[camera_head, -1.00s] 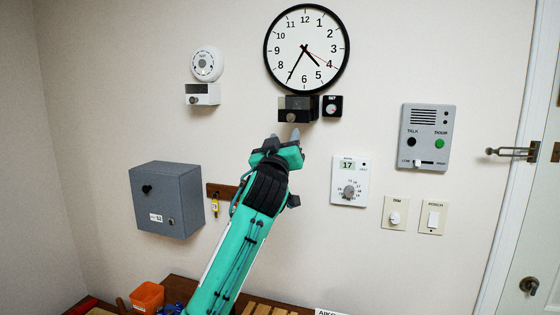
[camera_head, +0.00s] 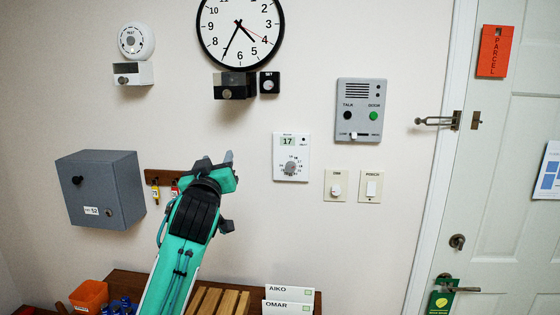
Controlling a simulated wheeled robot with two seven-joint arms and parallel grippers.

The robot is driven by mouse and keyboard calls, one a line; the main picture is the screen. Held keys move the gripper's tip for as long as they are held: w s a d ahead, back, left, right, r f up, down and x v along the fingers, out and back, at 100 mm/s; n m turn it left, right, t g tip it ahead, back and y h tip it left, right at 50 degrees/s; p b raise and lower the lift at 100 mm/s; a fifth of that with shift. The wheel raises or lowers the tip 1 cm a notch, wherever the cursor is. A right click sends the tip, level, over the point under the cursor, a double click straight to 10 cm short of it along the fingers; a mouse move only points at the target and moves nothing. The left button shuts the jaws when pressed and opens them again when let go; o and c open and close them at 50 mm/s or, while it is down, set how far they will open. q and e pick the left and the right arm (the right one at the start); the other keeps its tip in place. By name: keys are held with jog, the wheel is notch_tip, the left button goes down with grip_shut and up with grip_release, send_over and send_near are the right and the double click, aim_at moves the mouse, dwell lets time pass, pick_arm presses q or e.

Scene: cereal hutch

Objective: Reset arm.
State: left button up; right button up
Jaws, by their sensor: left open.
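My left arm comes up from the bottom of the head view, teal with a black wrist. Its gripper (camera_head: 218,163) is open and empty, with its fingers pointing up in front of the wall. It is right of the key rack (camera_head: 152,176) and left of the thermostat (camera_head: 291,157), below the clock (camera_head: 240,30). My right gripper does not show.
A grey box (camera_head: 103,190) hangs at the left. An intercom (camera_head: 361,110) and two switches are at the right, beside a white door (camera_head: 500,210) with a latch (camera_head: 440,121). Below, a wooden bench holds an orange bin (camera_head: 88,296) and name cards (camera_head: 289,292).

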pick_arm(q)
jog(key=s+a+f+m+g, duration=0.1)
jog(key=s+f+g, duration=0.3)
jog(key=f, duration=0.8)
jog(key=s+f+m+g, duration=0.15)
jog(key=s+f, duration=0.45)
jog(key=f, duration=0.6)
jog(key=s+a+f+g, duration=0.1)
jog(key=s+f+g, duration=0.35)
jog(key=f, duration=0.75)
jog(key=s+f+m+g+h, duration=0.15)
jog(key=s+f, duration=0.35)
jog(key=s, duration=0.5)
jog(key=s+f+m+g, duration=0.1)
jog(key=s+f+g, duration=0.3)
jog(key=s, duration=0.6)
jog(key=s+f+m+g, duration=0.1)
jog(key=s+f+g, duration=0.1)
jog(key=s+f, duration=0.65)
notch_tip(320, 180, down, 28)
jog(key=s, duration=0.3)
jog(key=s+a+f+g, duration=0.1)
jog(key=s+a+f, duration=0.1)
jog(key=s+f, duration=0.7)
jog(key=s+a+f+g, duration=0.1)
jog(key=s+a+f, duration=0.1)
jog(key=s+f, duration=0.7)
jog(key=shift+s+f, duration=0.35)
jog(key=shift+f, duration=0.55)
